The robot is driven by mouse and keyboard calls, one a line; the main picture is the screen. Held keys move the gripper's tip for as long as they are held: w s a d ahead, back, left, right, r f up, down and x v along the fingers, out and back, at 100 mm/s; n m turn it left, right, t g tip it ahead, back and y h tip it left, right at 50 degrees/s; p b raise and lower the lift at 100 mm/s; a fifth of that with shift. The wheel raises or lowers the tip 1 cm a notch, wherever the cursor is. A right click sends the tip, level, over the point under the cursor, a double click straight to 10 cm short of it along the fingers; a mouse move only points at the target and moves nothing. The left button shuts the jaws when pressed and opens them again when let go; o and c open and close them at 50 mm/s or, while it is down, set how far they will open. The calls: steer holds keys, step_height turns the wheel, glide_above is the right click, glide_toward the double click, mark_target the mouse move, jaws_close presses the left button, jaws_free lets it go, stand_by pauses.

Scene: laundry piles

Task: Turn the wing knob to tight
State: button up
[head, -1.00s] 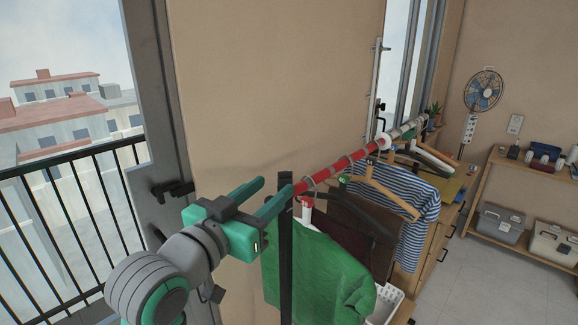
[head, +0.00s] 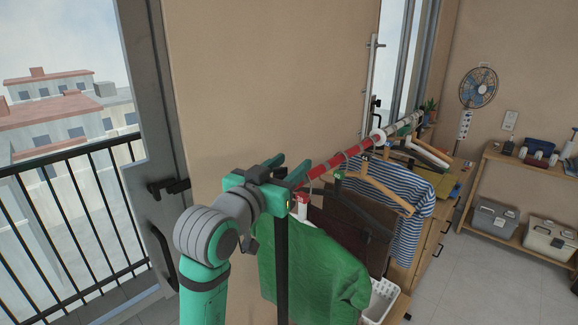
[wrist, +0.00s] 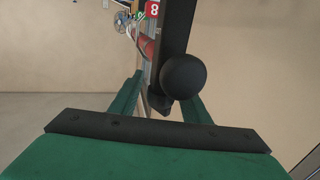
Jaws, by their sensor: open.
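The clothes rack's black post (head: 281,270) stands upright in the head view, with the red rail (head: 335,162) running back from its top. My gripper (head: 293,166) is at the top of the post, beside the rail's near end. In the wrist view my gripper (wrist: 165,88) is open, one finger on each side. A round black ball-shaped end (wrist: 183,76) lies ahead of the right finger, and a small dark piece (wrist: 158,101) sits between the fingers. I cannot tell whether this piece is the wing knob. In the head view my gripper hides that spot. Contact is not clear.
A green shirt (head: 312,265) hangs just right of the post, with a striped shirt (head: 412,215) and hangers farther along the rail. The beige wall panel (head: 270,80) stands behind. A balcony railing (head: 70,200) is at left. A shelf with boxes (head: 495,222) is far right.

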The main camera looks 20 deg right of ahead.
steer(key=shift+c, duration=0.4)
steer(key=c, duration=1)
steer(key=shift+o, duration=0.2)
steer(key=a+n+g+y, duration=0.2)
steer(key=a+n+y, duration=0.1)
steer(key=n+y, duration=0.8)
steer(key=s+a+n+g+y, duration=0.1)
steer(key=a+n+g+y, duration=0.2)
steer(key=n+y, duration=0.8)
steer(key=shift+a+y, duration=0.15)
steer(key=shift+y, duration=3.55)
steer(key=shift+s+f+n+g, duration=0.1)
steer(key=shift+n+g, duration=0.3)
